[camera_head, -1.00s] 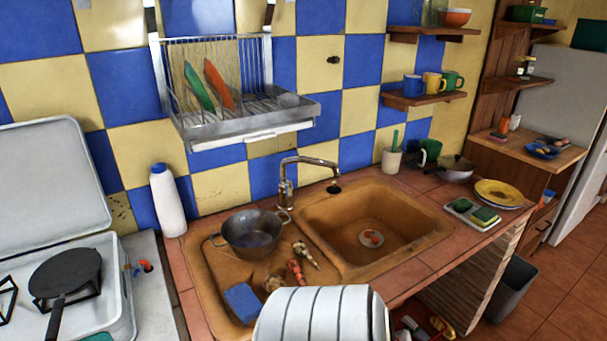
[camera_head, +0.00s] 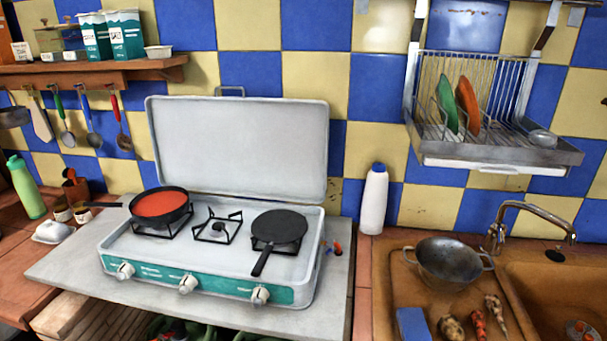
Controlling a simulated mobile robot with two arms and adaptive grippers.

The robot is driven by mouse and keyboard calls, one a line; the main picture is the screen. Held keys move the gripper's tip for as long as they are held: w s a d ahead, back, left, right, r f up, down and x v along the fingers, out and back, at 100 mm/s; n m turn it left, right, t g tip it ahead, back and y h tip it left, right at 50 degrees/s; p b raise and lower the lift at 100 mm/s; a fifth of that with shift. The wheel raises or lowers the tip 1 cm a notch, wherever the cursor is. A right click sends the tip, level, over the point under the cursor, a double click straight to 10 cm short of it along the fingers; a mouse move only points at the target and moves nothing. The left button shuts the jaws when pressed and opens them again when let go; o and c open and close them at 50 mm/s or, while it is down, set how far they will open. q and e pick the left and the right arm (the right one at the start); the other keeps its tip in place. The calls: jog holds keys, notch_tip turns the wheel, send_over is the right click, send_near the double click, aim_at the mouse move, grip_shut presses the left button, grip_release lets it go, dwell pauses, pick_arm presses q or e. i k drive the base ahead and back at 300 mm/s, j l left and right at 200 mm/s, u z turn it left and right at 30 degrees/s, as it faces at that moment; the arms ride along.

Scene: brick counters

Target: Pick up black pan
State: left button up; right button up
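A flat black pan (camera_head: 279,227) lies on the right burner of the white camping stove (camera_head: 207,262), its handle pointing to the front left. A second dark pan (camera_head: 160,205) sits on the left burner with red sauce in it and its handle to the left. The middle burner (camera_head: 218,226) is empty. The stove's lid (camera_head: 238,147) stands open behind. Neither of my grippers shows in the head view.
A white bottle (camera_head: 374,199) stands right of the stove. A metal pot (camera_head: 447,262), blue sponge (camera_head: 412,324) and vegetables lie by the sink. A dish rack (camera_head: 500,157) hangs above. Utensils (camera_head: 89,132) hang at left near a green bottle (camera_head: 26,188).

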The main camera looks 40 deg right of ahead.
aim_at(163, 206)
jog(key=i+j+z, duration=0.1)
jog(key=i+j, duration=0.15)
jog(key=j, duration=0.15)
jog(key=i+j+z, duration=0.1)
jog(key=i+j, duration=0.15)
jog(key=i+j+z, duration=0.15)
jog(key=j, duration=0.4)
jog(key=i, duration=0.05)
